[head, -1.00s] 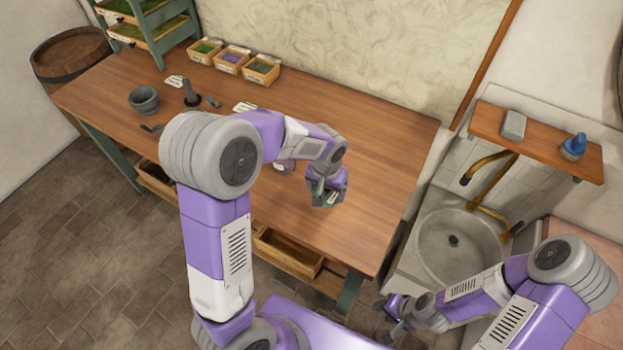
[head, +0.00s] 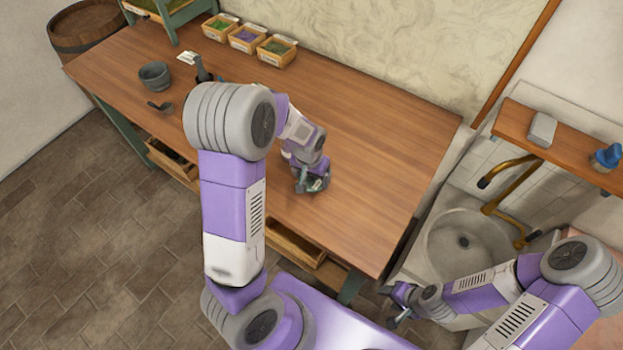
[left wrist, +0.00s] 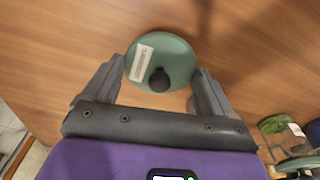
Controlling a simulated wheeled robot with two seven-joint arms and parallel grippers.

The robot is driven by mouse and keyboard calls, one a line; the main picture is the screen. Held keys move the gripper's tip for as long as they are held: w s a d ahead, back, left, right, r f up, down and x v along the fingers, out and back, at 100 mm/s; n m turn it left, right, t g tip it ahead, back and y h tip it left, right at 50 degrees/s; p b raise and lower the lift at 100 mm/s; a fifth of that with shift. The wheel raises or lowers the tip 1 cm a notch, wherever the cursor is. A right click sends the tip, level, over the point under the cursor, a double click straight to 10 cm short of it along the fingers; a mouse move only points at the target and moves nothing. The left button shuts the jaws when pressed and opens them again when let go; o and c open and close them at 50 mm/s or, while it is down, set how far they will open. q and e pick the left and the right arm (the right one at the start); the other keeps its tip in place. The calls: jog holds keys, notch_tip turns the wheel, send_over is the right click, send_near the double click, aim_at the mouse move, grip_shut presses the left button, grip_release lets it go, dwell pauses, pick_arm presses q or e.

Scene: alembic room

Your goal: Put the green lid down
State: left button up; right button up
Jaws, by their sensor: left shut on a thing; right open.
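The green lid (left wrist: 178,50) is a round disc with a pale label and a dark knob, between the two fingers in the left wrist view. My left gripper (left wrist: 162,82) is shut on it. In the head view my left gripper (head: 312,182) is over the front middle of the wooden table (head: 390,150), and the lid (head: 322,187) shows partly under it. I cannot tell whether the lid touches the tabletop. My right gripper (head: 400,308) is open and empty, low beside the sink.
A container with green contents (left wrist: 272,124) is at the lower right in the wrist view. The table's right side is clear. The sink (head: 465,240) is to the right.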

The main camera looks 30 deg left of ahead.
aim_at(310, 184)
pick_arm(q)
notch_tip(310, 184, down, 2)
jog(key=shift+w, duration=0.1)
jog(key=shift+r, duration=0.1)
jog(key=o, duration=0.8)
jog(key=shift+r, duration=0.25)
jog(key=r, duration=0.3)
jog(key=s+r+p, duration=0.1)
jog(key=r, duration=0.3)
jog(key=r+p, duration=0.1)
jog(key=r, duration=0.3)
jog(key=shift+s+d+r, duration=0.1)
jog(key=shift+s+r, duration=0.15)
